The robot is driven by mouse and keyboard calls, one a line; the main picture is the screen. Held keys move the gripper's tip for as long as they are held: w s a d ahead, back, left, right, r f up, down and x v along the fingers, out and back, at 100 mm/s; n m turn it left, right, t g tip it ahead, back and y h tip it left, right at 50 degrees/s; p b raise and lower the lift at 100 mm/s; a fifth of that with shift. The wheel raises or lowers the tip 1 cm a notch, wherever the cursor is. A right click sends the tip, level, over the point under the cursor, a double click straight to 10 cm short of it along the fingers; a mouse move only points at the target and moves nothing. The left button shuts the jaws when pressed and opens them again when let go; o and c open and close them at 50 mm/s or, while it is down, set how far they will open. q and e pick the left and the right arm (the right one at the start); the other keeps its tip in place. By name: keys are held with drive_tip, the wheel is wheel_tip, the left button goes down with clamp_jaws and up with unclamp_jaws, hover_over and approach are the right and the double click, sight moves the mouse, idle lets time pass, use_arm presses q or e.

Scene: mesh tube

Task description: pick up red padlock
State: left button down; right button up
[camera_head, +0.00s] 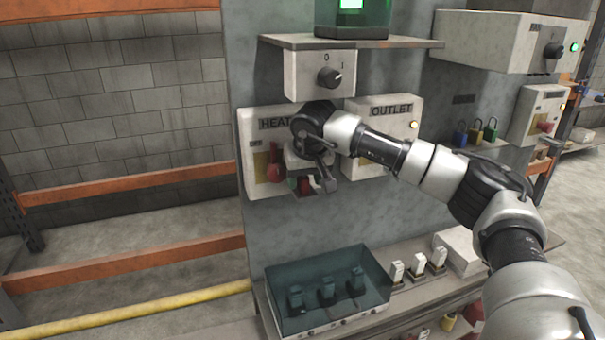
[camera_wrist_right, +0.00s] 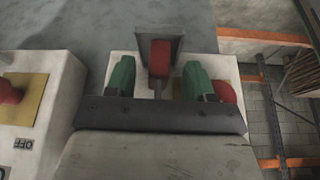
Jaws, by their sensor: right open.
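A red padlock-like piece (camera_wrist_right: 160,58) with a thin grey shackle stands between the two green-tipped fingers of my right gripper (camera_wrist_right: 160,79) in the right wrist view. A gap shows on each side of it, so the gripper is open around it and not closed on it. A grey plate is behind it. In the head view my right gripper (camera_head: 304,185) is in front of the HEAT box (camera_head: 253,128), with a little red showing between the fingers. The wrist hides part of that box. My left gripper is not in view.
A red knob (camera_head: 275,166) on a yellow plate is just left of the gripper. The OUTLET box (camera_head: 405,135) is behind my right forearm. Blue (camera_head: 461,133), yellow (camera_head: 476,136) and green (camera_head: 490,132) padlocks hang farther right. A clear teal-covered switch box (camera_head: 327,287) sits on the shelf below.

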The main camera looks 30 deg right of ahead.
drive_tip(key=shift+f, duration=0.2)
clamp_jaws()
drive_tip(key=shift+r, duration=0.1)
